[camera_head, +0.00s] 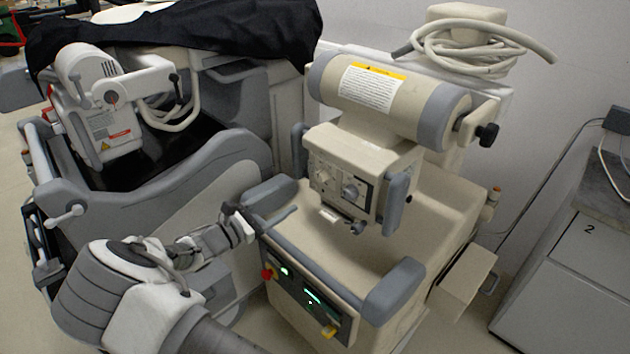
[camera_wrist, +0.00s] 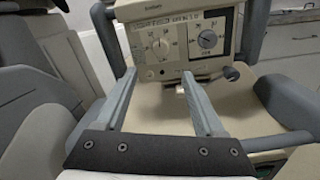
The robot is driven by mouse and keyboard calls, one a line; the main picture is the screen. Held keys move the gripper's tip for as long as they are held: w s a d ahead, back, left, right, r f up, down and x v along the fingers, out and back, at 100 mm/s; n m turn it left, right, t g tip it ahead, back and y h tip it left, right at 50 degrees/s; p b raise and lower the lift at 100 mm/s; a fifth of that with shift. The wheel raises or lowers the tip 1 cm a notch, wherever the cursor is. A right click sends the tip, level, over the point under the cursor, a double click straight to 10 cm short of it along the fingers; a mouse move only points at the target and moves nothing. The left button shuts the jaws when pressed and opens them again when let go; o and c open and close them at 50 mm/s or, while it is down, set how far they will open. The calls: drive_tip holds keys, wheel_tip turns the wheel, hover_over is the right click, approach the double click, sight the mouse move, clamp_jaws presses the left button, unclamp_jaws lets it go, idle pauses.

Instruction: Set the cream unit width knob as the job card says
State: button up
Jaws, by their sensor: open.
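The cream unit (camera_head: 420,200) stands in the middle of the head view. Its control panel (camera_head: 339,184) carries a left dial knob (camera_head: 323,177) and a right dial knob (camera_head: 350,191). The wrist view shows the left knob (camera_wrist: 160,46) and the right knob (camera_wrist: 207,39) ahead; their lettering is too small to read, so I cannot tell which is width. My gripper (camera_wrist: 158,74) is open and empty, its fingers pointing toward the panel from below, apart from the knobs. In the head view my gripper (camera_head: 274,211) is left of and below the panel. I cannot identify the job card.
A yellow-topped label (camera_head: 371,88) is on the cream cylinder. Grey handles (camera_head: 397,203) flank the panel, and a grey bumper (camera_head: 393,290) lies in front below. A grey unit (camera_head: 215,165) under black cloth (camera_head: 220,30) stands left. A cabinet (camera_head: 575,270) stands right.

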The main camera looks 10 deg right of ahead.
sight(318, 179)
drive_tip(key=x, duration=1.2)
drive_tip(key=shift+w+d, duration=0.25)
drive_tip(key=shift+d, duration=0.05)
clamp_jaws()
